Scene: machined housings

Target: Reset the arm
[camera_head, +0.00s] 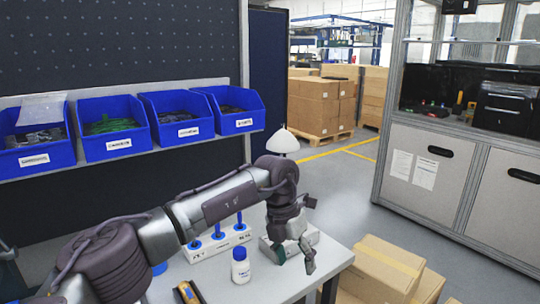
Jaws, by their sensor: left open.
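My left arm reaches in from the lower left across the grey table (272,283). My left gripper (294,262) points down over the right part of the table, with its jaws open. I see nothing held between its fingers. A light block (312,236) stands right behind the gripper and is partly hidden by it. My right gripper is not in view.
A white bottle with a blue cap (240,268) and a white holder with blue pegs (208,250) stand near the arm. A yellow-black tool (187,293) lies in front. Blue bins (113,143) line the back shelf. Cardboard boxes (382,266) stand right of the table.

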